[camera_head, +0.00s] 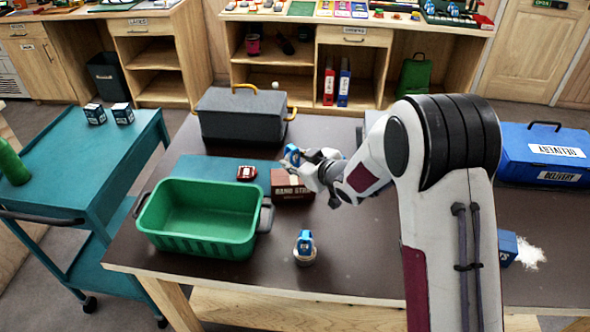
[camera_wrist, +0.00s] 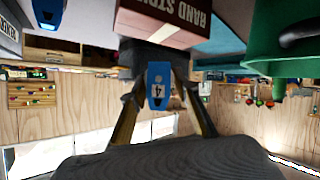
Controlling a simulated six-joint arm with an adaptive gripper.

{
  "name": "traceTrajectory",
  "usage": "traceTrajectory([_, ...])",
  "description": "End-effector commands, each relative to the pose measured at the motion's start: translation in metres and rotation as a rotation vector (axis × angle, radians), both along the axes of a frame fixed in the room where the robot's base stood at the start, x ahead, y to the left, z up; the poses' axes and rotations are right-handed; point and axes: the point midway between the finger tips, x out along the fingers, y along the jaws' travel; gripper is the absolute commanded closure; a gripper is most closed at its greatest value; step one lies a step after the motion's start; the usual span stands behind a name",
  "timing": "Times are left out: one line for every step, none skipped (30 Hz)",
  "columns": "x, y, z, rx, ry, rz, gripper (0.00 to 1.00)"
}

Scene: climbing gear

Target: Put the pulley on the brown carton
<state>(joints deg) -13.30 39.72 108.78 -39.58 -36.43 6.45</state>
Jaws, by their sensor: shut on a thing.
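A blue pulley with a pale number mark (camera_wrist: 158,85) is held between the fingers of my gripper (camera_wrist: 160,95), which is shut on it. In the head view the pulley (camera_head: 292,154) is at the tip of my gripper (camera_head: 302,162), over the back of the brown carton (camera_head: 291,190).
A green crate (camera_head: 165,240) stands left of the carton, and a grey toolbox (camera_head: 205,125) stands behind. A small red item (camera_head: 247,173) lies on a teal mat (camera_head: 215,168). A blue-topped item (camera_head: 305,240) stands in front. A blue delivery box (camera_head: 520,140) is at right.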

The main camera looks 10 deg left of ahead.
Motion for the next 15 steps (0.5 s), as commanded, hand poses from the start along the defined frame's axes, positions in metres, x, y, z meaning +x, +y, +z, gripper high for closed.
traceTrajectory([0.000,0.000,0.000,0.000,0.000,0.000,0.92])
traceTrajectory([0.000,0.000,-0.001,0.000,0.000,0.000,0.92])
traceTrajectory([0.000,0.000,-0.003,0.001,0.001,0.000,0.92])
traceTrajectory([0.000,0.000,-0.005,0.000,0.001,-0.001,0.92])
traceTrajectory([0.000,0.000,-0.007,0.001,0.002,-0.001,0.92])
traceTrajectory([0.000,0.000,-0.010,0.000,0.002,-0.001,0.92])
traceTrajectory([0.000,0.000,-0.013,0.000,0.002,-0.001,0.92])
traceTrajectory([0.000,0.000,-0.017,-0.001,0.002,-0.001,0.92])
traceTrajectory([0.000,0.000,-0.020,0.000,0.002,0.000,0.92])
traceTrajectory([0.000,0.000,-0.023,0.001,0.002,0.000,0.92])
traceTrajectory([0.000,0.000,-0.026,0.001,0.002,-0.001,0.92])
traceTrajectory([0.000,0.000,-0.030,0.000,0.002,-0.001,0.92])
traceTrajectory([0.000,0.000,-0.032,-0.001,0.002,-0.001,0.92])
traceTrajectory([0.000,0.000,-0.034,0.000,0.001,-0.001,0.92])
traceTrajectory([0.000,0.000,-0.035,0.001,0.001,0.000,0.92])
